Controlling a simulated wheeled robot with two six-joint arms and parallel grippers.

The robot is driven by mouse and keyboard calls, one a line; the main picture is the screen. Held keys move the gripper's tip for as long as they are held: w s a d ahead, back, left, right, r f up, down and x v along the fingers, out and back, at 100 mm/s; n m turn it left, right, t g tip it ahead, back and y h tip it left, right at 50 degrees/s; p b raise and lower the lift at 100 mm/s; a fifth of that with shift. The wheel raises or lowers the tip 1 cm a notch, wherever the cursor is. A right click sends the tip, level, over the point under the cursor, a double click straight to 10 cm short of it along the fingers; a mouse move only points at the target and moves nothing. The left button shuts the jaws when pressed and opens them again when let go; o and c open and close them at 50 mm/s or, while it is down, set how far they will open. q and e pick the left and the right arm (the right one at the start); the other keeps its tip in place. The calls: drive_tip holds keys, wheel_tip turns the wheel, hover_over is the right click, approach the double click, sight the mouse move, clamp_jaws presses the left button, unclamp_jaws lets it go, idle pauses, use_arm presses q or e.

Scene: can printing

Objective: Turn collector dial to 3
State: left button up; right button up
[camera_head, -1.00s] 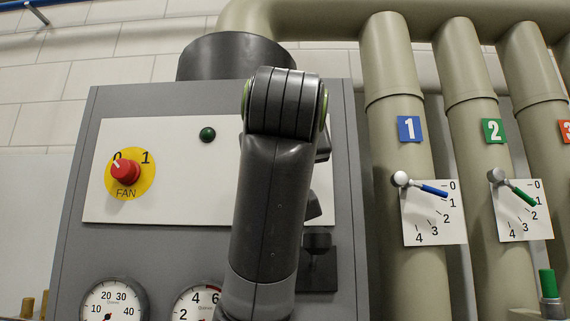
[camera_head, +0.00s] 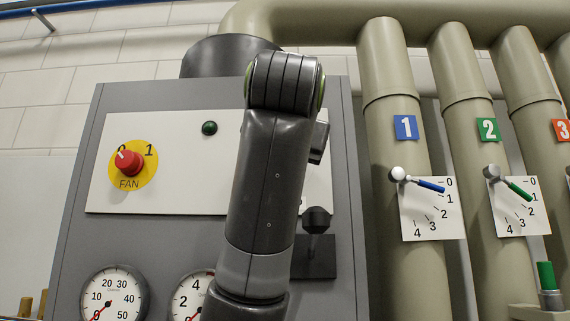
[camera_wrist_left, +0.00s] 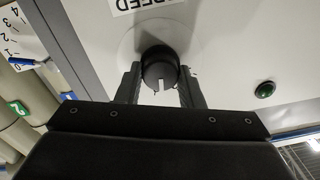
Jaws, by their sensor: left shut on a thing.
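A round black dial (camera_wrist_left: 160,66) with a white pointer line sits on a white panel, seen in the left wrist view. The line points toward the bottom of that picture. My left gripper (camera_wrist_left: 161,84) has one finger on each side of the dial and is shut on it. The label (camera_wrist_left: 145,4) above it is upside down and cut off, ending in "EED"; I see no number scale around the dial. In the head view my left arm covers the dial and the gripper. My right gripper is in neither view.
The grey cabinet (camera_head: 78,235) carries a red FAN knob (camera_head: 128,163), a green lamp (camera_head: 209,128), gauges (camera_head: 113,297) and a black lever (camera_head: 317,219). At the right, pipes numbered 1 (camera_head: 405,127) and 2 (camera_head: 488,129) bear lever scales, with a third pipe at the edge.

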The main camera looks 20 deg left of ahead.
use_arm(q)
drive_tip(key=shift+m+b, duration=0.55)
drive_tip(key=shift+m, duration=0.55)
drive_tip(key=shift+r, duration=0.1)
drive_tip(key=o, duration=0.7)
drive_tip(key=shift+c, duration=0.2)
drive_tip(key=o, duration=0.3)
drive_tip(key=shift+w, duration=0.2)
drive_tip(key=shift+o, duration=0.2)
drive_tip(key=shift+s, duration=0.1)
drive_tip(key=b+v, duration=0.9)
drive_tip(key=v, duration=0.8)
